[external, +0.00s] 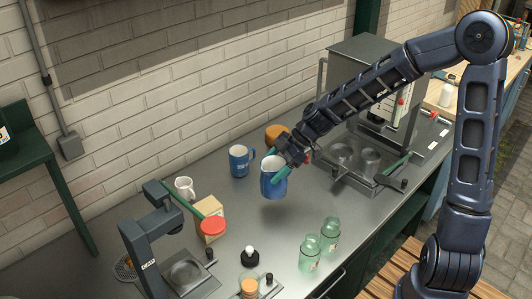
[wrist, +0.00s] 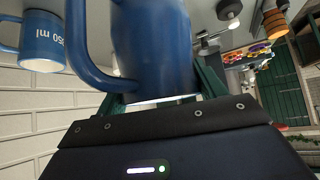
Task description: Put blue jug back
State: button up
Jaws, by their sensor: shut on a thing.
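The blue jug (external: 271,186) is upright near the middle of the external view, with its open pale top showing. My gripper (external: 276,168) is shut on it, with the green fingers at its sides. The jug (wrist: 152,45) also fills the top middle of the wrist view, with a looped handle on its left. The fingers of my gripper (wrist: 162,92) show on both sides of it there. I cannot tell for certain whether its base touches the counter.
A blue mug (external: 239,161) stands left of the jug, marked 350 ml in the wrist view (wrist: 42,45).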

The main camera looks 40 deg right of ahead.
aim_at(273, 187)
jog(key=shift+f, duration=3.95)
jog(key=shift+f, duration=0.1)
jog(key=o, duration=1.3)
